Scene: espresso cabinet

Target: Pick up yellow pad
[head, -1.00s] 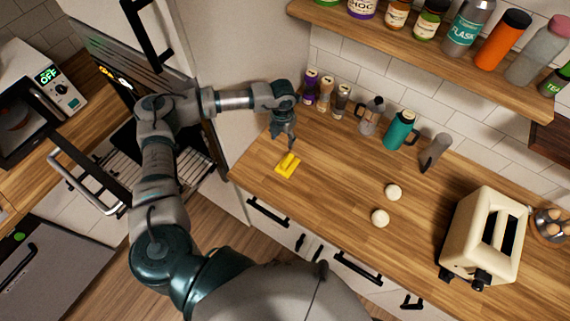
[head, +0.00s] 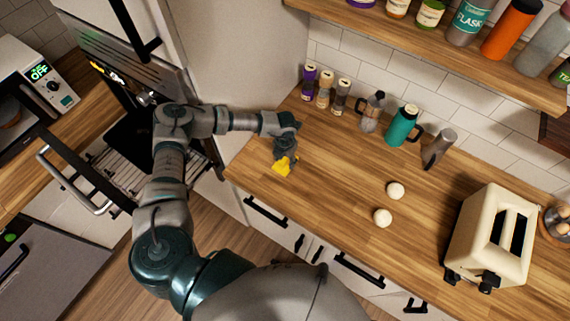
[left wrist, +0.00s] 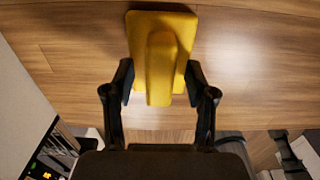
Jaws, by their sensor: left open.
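The yellow pad (head: 281,169) lies on the wooden counter near its left end, partly hidden by my left gripper in the head view. In the left wrist view the yellow pad (left wrist: 150,30) is a flat piece with a raised handle-like ridge along its middle. My left gripper (head: 285,158) is over the pad. In the left wrist view the left gripper (left wrist: 159,88) is open, with one finger on each side of the ridge's near end. I cannot tell whether the fingers touch the pad. My right gripper is not in view.
A cream toaster (head: 487,240) stands at the right. The counter between is clear.

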